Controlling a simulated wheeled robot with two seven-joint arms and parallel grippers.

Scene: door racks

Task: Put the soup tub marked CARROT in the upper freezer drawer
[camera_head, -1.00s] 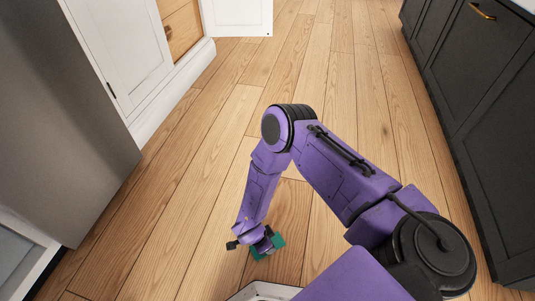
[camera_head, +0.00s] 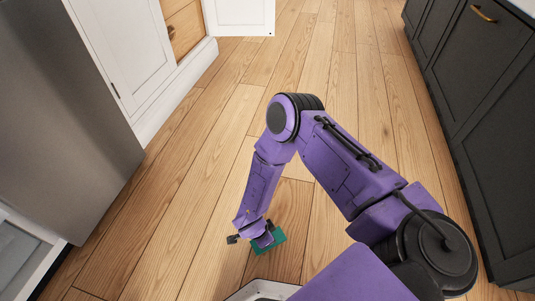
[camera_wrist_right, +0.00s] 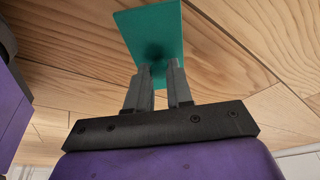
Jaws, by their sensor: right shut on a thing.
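A teal, flat-sided thing (camera_wrist_right: 155,30) is held between the fingers of my right gripper (camera_wrist_right: 158,75) in the right wrist view. In the head view this teal thing (camera_head: 270,243) shows low at the centre, partly hidden by my right wrist, above the wood floor. No marking can be read on it, so I cannot tell whether it is the CARROT tub. My right gripper is shut on it. A white-framed opening (camera_head: 28,262) at the lower left edge may be part of the freezer; no drawer can be made out for certain. My left gripper is not in view.
A grey steel appliance side (camera_head: 60,110) stands at the left. White cabinets (camera_head: 110,60) and an open white door (camera_head: 240,15) are beyond it. Dark cabinets (camera_head: 480,110) line the right. The wood floor (camera_head: 310,60) between is clear.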

